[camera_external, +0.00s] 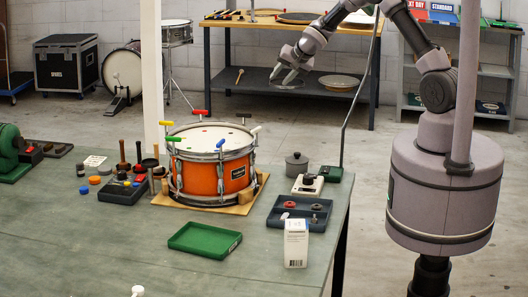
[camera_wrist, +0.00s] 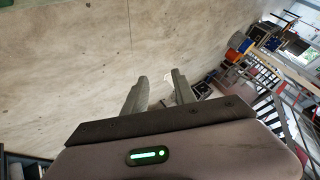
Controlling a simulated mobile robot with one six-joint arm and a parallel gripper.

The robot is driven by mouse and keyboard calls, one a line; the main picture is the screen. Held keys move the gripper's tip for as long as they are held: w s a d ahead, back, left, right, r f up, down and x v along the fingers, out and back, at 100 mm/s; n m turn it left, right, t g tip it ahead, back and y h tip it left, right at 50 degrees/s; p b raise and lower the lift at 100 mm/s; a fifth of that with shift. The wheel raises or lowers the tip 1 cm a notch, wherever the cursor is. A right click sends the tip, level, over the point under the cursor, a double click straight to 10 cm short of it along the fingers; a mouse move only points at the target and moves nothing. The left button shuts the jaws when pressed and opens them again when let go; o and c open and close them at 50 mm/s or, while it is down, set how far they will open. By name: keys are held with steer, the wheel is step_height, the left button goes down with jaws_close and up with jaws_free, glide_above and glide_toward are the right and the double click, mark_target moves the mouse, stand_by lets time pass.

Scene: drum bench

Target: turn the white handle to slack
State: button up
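The white handle (camera_external: 256,130) is the short T-shaped key at the right rim of the orange drum (camera_external: 203,180), which stands on the bench (camera_external: 75,245). It points up to the right. My gripper (camera_external: 284,78) is up and behind the drum, well apart from the white handle and touching nothing that I can see. In the wrist view my gripper (camera_wrist: 160,85) shows two fingers apart with nothing between them. The drum and its handles do not show in the wrist view.
Red (camera_external: 200,113), yellow (camera_external: 172,138), green (camera_external: 243,115) and blue (camera_external: 220,143) handles ring the drum. A grey pot (camera_external: 297,164), dark tray (camera_external: 272,218), white carton (camera_external: 296,243) and green tray (camera_external: 205,239) surround it. The bench's front left is mostly clear.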

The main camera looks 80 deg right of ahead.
step_height(320, 180, up, 9)
steer(key=m+g+y+p, duration=0.5)
steer(key=m+g+p, duration=0.1)
steer(key=g+p, duration=0.1)
glide_above(256, 128)
step_height(256, 128, down, 17)
steer(key=shift+f+b, duration=0.2)
steer(key=shift+b, duration=1)
steer(key=shift+c, duration=0.4)
jaws_close()
